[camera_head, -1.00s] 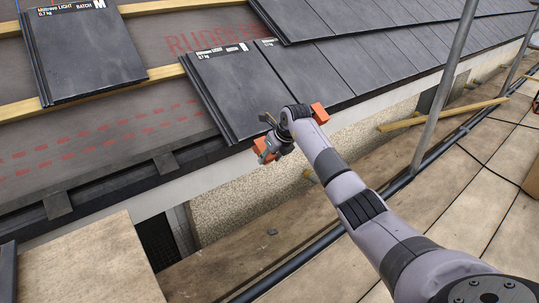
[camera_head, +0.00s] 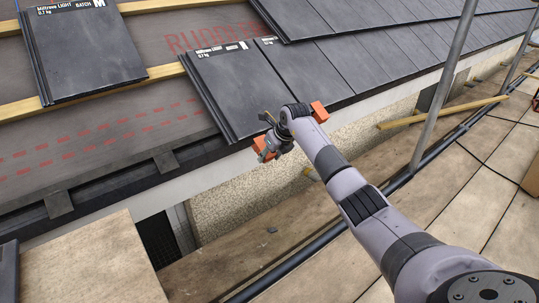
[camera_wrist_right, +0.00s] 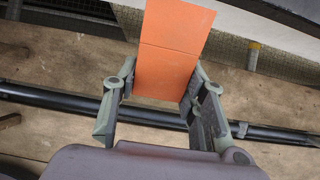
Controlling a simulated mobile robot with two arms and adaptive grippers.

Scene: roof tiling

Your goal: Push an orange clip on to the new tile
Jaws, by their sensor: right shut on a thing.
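My right gripper (camera_head: 270,143) is at the lower front edge of the roof, in front of the lower right corner of the end tile of the lower row. It is shut on an orange clip (camera_wrist_right: 172,50), which the right wrist view shows between the two fingers. In the head view an orange piece (camera_head: 261,151) shows at the gripper, just off the tile's edge. The end tile (camera_head: 223,95) is dark grey with a white label at its top. Whether the clip touches this tile cannot be told. My left gripper is not in view.
Another dark tile (camera_head: 80,55) lies on the battens at upper left. Tiled rows (camera_head: 400,45) cover the upper right. A grey scaffold pole (camera_head: 443,90) stands to the right. Wooden boards (camera_head: 290,225) and a black pipe lie below the eaves. A plywood board (camera_head: 90,262) is at lower left.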

